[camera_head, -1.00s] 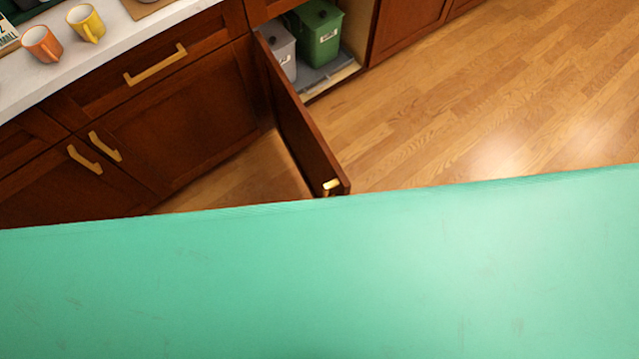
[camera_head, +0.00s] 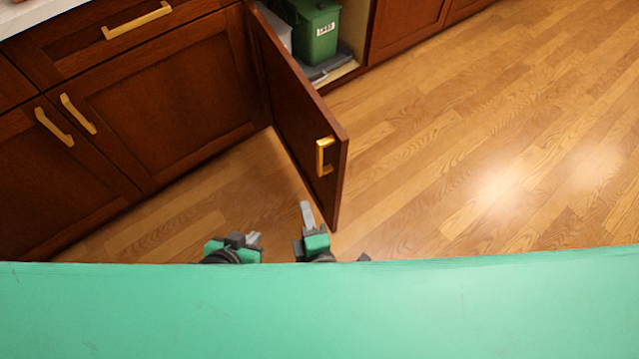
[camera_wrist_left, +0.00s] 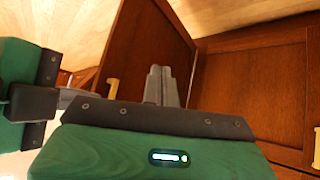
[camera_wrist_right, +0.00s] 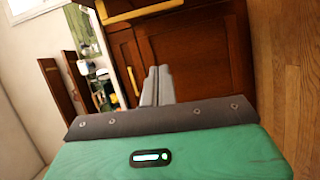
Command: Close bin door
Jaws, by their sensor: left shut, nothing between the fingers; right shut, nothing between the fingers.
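The bin door (camera_head: 300,120) is dark red-brown wood and stands wide open, swung out from the cabinet front. Its gold handle (camera_head: 324,157) is near the free edge. A wooden panel that looks like this door (camera_wrist_left: 150,45) also shows in the left wrist view. My right gripper (camera_head: 307,212) is shut and empty, in front of the door's lower free corner on the handle side; I cannot tell whether it touches. My left gripper (camera_head: 255,238) is shut and empty, further left. Its closed fingers (camera_wrist_left: 161,80) show in its wrist view.
A green bin (camera_head: 316,35) stands in the open cabinet, with a grey one partly hidden beside it. Closed cabinets with gold handles (camera_head: 78,113) line the left, under a white counter (camera_head: 30,15). Wood floor (camera_head: 480,150) is clear on the right.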

